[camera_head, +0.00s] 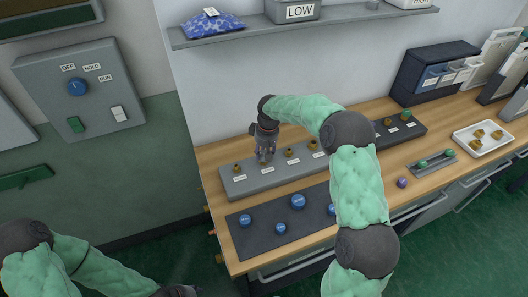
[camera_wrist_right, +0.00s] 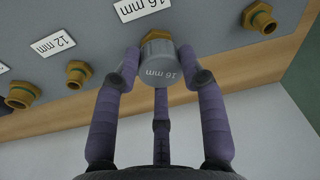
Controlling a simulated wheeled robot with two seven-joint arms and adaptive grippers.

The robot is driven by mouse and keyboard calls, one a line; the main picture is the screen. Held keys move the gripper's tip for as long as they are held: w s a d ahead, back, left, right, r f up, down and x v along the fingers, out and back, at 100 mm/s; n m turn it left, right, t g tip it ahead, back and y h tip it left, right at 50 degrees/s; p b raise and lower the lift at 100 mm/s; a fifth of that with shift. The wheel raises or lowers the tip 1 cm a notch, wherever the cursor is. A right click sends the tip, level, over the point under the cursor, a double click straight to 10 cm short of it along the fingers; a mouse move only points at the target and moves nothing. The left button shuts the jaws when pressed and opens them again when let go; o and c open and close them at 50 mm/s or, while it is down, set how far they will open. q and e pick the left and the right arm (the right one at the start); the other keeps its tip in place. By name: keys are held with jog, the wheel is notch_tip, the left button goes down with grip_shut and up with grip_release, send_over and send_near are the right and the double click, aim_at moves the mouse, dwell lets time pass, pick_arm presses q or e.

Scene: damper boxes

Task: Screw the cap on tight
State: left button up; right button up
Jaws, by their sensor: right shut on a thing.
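A grey cap marked "16 mm" (camera_wrist_right: 159,70) sits over a brass fitting (camera_wrist_right: 157,36) beside the "16 mm" label on a long grey rail (camera_head: 237,186). My right gripper (camera_head: 265,157) reaches down over the rail and is shut on this cap, with its fingers around the cap's sides. In the head view the fingers hide most of the cap. How tightly the cap is seated cannot be told. My left gripper (camera_head: 176,291) shows only in part at the bottom edge, away from the bench, and its fingers are not clear.
Other brass fittings (camera_wrist_right: 78,73) stand along the rail on both sides. Several blue caps (camera_head: 298,201) lie on a dark mat (camera_head: 262,243) in front. A purple ball-like piece (camera_head: 402,183) and a white tray (camera_head: 463,143) are at the right. A shelf (camera_head: 340,22) hangs above.

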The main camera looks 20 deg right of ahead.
jog(key=shift+f, duration=0.6)
dwell(1.3)
jog(key=o, duration=1)
jog(key=c, duration=0.3)
jog(key=shift+w, duration=0.1)
